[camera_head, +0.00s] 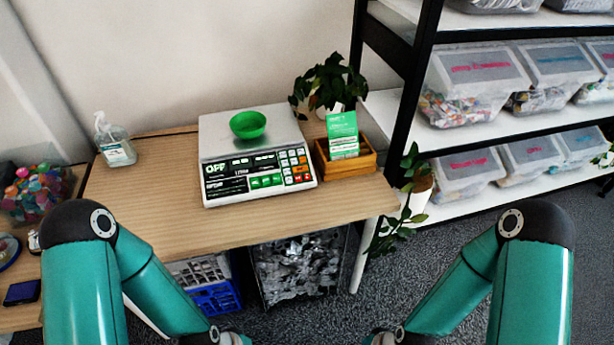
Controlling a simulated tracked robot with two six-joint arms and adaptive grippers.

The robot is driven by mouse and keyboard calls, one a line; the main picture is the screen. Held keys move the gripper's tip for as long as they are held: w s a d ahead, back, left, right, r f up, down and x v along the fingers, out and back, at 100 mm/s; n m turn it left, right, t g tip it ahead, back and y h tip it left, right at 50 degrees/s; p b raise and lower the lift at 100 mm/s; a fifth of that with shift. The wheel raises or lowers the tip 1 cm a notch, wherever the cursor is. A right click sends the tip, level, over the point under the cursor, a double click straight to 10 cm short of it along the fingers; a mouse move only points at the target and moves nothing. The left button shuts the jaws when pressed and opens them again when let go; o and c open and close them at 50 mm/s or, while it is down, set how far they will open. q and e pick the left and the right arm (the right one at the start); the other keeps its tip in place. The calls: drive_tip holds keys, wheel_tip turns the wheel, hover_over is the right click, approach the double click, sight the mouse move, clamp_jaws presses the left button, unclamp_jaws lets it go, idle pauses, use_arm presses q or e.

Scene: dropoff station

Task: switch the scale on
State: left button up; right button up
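The scale (213,134) stands on the wooden table (150,195), with a flat metal top and a sloped front panel. Its display (216,169) reads "OFF". Green, white, orange and red buttons (290,170) sit at the right of the panel. My two teal arms come in from the lower left and lower right, below and in front of the table. Both grippers are cut off by the bottom edge, so their fingers do not show. Neither arm touches the scale.
A wooden box (348,166) with a green card (342,134) is right of the scale. A plant (328,82) stands behind it. A sanitizer bottle (115,146) stands at left. A shelf with clear bins (468,175) is at right.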

use_arm(q)
drive_tip(key=shift+c, duration=0.2)
idle(0.3)
clamp_jaws()
idle(1.2)
